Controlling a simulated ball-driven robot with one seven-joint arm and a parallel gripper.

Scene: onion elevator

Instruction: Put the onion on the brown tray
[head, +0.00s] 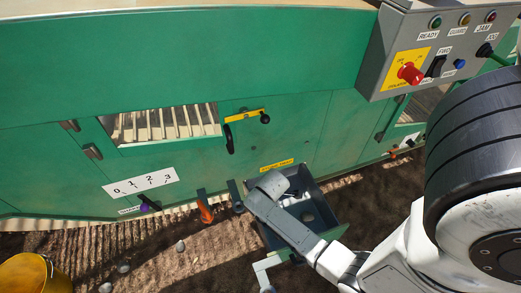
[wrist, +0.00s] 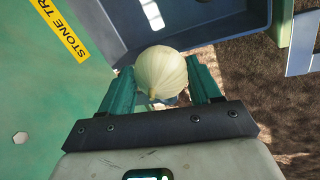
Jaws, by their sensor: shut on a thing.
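A pale, round onion (wrist: 162,70) sits between the two green fingers of my gripper (wrist: 165,86) in the wrist view, and the fingers are shut on it. In the head view my gripper (head: 271,184) is over the left back part of an open dark grey box (head: 335,217). The box's dark inner wall (wrist: 110,28) shows just beyond the onion in the wrist view. I cannot make out a brown tray in either view.
A green machine panel (head: 300,125) rises behind the box, with a yellow label (head: 277,164) above it. An orange handle (head: 206,211) sticks out left of the box. A control box (head: 410,72) is upper right. A yellow bucket (head: 30,274) stands lower left on bare soil with stones.

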